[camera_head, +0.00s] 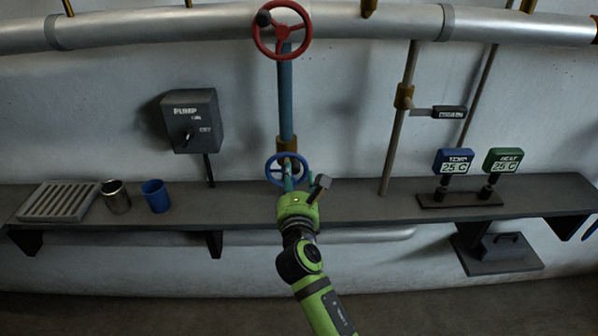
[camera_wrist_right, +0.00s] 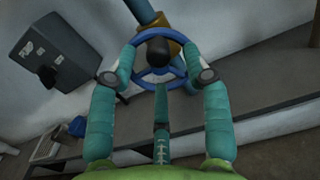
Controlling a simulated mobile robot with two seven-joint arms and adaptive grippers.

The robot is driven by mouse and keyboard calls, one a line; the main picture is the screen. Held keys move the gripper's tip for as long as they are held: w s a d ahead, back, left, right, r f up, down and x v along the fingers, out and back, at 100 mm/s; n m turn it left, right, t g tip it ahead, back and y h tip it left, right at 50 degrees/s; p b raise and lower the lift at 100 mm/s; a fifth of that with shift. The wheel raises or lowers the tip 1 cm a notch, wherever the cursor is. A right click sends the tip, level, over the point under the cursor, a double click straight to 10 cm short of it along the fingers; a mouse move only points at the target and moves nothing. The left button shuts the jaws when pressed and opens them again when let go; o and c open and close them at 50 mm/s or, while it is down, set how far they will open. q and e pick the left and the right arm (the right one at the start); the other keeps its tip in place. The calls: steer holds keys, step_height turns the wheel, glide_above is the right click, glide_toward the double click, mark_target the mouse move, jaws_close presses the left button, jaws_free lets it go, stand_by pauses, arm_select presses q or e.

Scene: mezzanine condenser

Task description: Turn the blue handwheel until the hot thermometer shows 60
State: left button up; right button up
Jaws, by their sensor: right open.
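The blue handwheel (camera_head: 274,160) is on a vertical blue pipe just above the shelf; in the right wrist view its blue rim (camera_wrist_right: 186,40) fills the top middle. A dark knob (camera_wrist_right: 158,51) stands on it. My right gripper (camera_head: 291,183) is in front of the wheel. In the right wrist view its teal fingers (camera_wrist_right: 158,73) are spread on either side of the knob, with gaps; whether they touch the rim I cannot tell. Two meters, a blue one (camera_head: 454,160) and a green one (camera_head: 505,160) marked HEAT, both seem to read 25 C. My left gripper is out of view.
A red handwheel (camera_head: 304,45) sits higher on the pipe. A grey pump box (camera_head: 190,120) is on the wall at left. A drain rack (camera_head: 60,200), metal cup (camera_head: 116,197) and blue cup (camera_head: 156,196) stand on the shelf (camera_head: 345,203). A lever (camera_head: 436,112) projects at right.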

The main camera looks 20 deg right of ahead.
mark_target(295, 171)
steer(key=x, duration=0.3)
steer(key=shift+w+d, duration=0.1)
steer(key=shift+w, duration=0.55)
jaws_close()
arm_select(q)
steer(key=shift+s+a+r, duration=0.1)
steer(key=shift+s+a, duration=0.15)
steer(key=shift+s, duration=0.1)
arm_select(e)
steer(key=shift+d, duration=0.1)
